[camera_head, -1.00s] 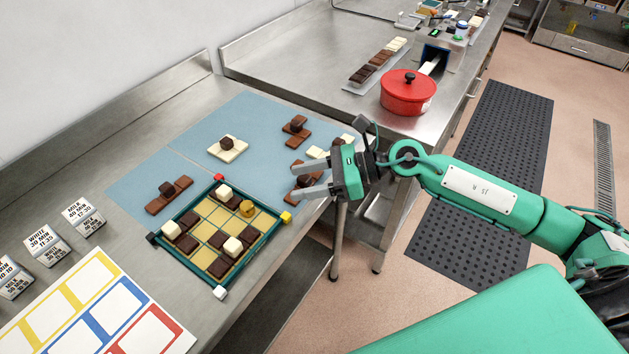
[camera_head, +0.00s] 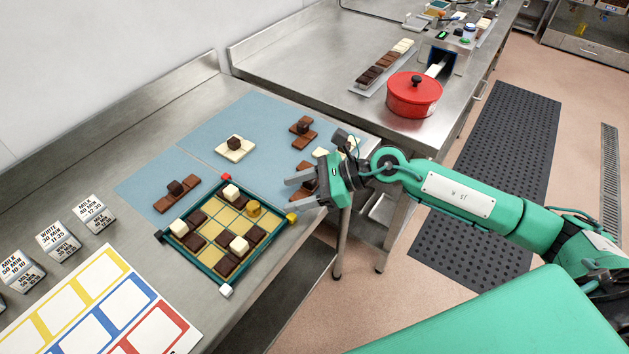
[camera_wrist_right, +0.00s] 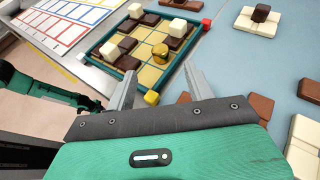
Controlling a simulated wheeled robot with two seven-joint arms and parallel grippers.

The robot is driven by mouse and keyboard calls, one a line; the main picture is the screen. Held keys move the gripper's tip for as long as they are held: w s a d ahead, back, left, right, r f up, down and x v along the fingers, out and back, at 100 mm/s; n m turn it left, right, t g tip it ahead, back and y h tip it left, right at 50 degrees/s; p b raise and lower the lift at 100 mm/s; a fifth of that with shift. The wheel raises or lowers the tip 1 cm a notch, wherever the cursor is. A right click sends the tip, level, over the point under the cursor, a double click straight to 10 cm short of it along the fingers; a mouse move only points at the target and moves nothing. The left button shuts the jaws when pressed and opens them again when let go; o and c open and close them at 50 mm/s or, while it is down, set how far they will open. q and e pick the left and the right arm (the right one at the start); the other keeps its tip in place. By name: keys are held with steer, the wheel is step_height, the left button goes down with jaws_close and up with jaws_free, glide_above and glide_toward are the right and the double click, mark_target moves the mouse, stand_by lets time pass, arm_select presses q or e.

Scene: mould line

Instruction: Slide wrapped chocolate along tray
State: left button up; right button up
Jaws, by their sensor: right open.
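The green-framed tray (camera_head: 195,268) lies on the steel bench, with gold cells and coloured corner blocks. The gold wrapped chocolate (camera_head: 253,208) stands in the tray near its yellow corner, and it also shows in the right wrist view (camera_wrist_right: 160,51). White and dark pieces stand on other cells, among them a white one (camera_head: 239,245). My right gripper (camera_head: 297,191) is open and empty, just right of the tray's yellow corner. In the right wrist view its fingers (camera_wrist_right: 158,85) spread apart, with the wrapped chocolate beyond them.
Blue mats (camera_head: 222,118) behind the tray hold several chocolate slabs, some close beside my right gripper. A red pot (camera_head: 414,97) stands on the farther bench. White label blocks (camera_head: 57,240) and a coloured grid sheet (camera_head: 75,318) lie at the left.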

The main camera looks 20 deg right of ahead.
mark_target(254, 205)
steer(key=p+x, duration=0.2)
steer(key=x, duration=0.6)
steer(key=shift+a+f, duration=0.2)
steer(key=shift+a, duration=0.2)
arm_select(q)
steer(key=shift+s+a+r, duration=0.1)
steer(key=shift+s+r, duration=0.25)
steer(key=shift+s, duration=0.3)
steer(key=shift+s+r, duration=0.3)
steer(key=shift+s, duration=0.3)
